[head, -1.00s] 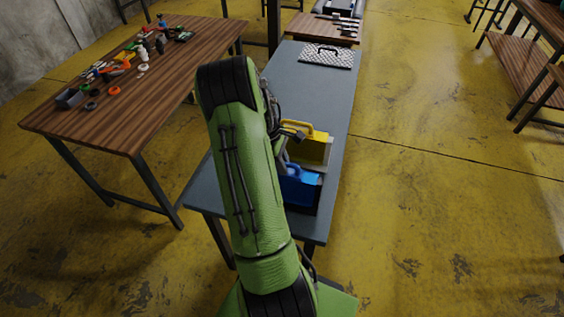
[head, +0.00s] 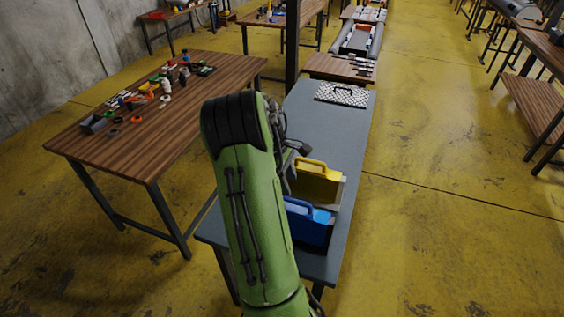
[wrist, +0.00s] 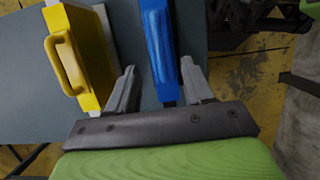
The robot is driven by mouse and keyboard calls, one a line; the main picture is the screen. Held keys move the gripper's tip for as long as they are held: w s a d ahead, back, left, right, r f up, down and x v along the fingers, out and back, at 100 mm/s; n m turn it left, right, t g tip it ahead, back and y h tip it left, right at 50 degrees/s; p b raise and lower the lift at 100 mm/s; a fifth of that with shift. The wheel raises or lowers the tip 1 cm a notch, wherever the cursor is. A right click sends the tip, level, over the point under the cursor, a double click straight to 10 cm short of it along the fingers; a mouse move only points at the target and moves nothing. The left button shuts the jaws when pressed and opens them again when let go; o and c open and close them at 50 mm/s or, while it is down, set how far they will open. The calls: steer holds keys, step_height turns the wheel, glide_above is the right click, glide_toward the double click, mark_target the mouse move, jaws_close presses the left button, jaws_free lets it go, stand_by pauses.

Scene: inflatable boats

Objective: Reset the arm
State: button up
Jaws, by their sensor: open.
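My green arm (head: 255,220) reaches up and forward over the grey table in the head view and hides part of it. My gripper (wrist: 158,68) is open and empty in the wrist view, its two grey fingers spread apart. A blue box with a handle (wrist: 158,45) shows beyond and between the fingertips. A yellow box with a handle (wrist: 88,50) is left of the left finger. In the head view the yellow box (head: 318,185) and the blue box (head: 308,228) stand just right of my arm. There the fingers are hidden.
A wooden table (head: 140,150) with small parts stands left, another workbench (head: 535,105) right. The yellow floor (head: 430,220) between is clear.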

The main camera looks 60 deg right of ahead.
steer(key=p+v, duration=0.1)
steer(key=v, duration=0.6)
steer(key=shift+r, duration=0.15)
steer(key=shift+w+a, duration=0.1)
